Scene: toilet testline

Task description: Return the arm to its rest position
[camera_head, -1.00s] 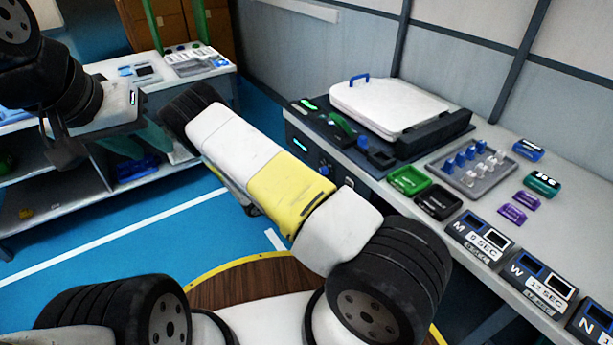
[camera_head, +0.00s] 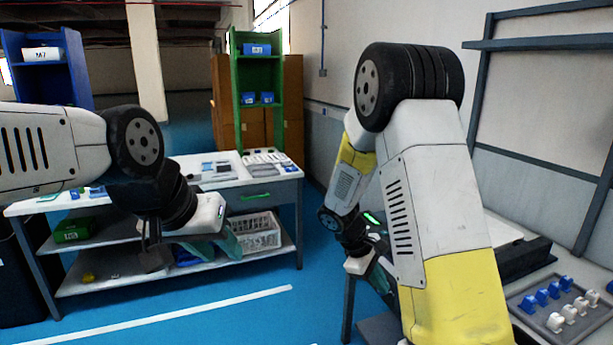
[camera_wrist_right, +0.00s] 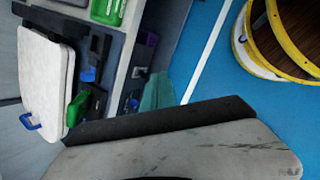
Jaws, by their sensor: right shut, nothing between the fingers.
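My left gripper (camera_head: 222,245) hangs from the left arm in front of the far shelf table in the head view. Its teal fingertips point downward, and I cannot tell whether they are apart. My right arm is raised and bent on the right, with its wrist low behind the large upper link. My right gripper (camera_head: 380,275) is partly hidden by that link, beside the near end of the right bench. It is shut and empty. In the right wrist view a teal finger part (camera_wrist_right: 158,93) shows above a dark edge.
The right bench (camera_head: 545,270) carries a grey tray (camera_head: 560,310) with blue and white pieces. A white lid (camera_wrist_right: 45,85) with a blue handle shows in the wrist view. The far shelf table (camera_head: 275,172) holds bins and parts. Blue floor (camera_head: 320,285) lies clear between them.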

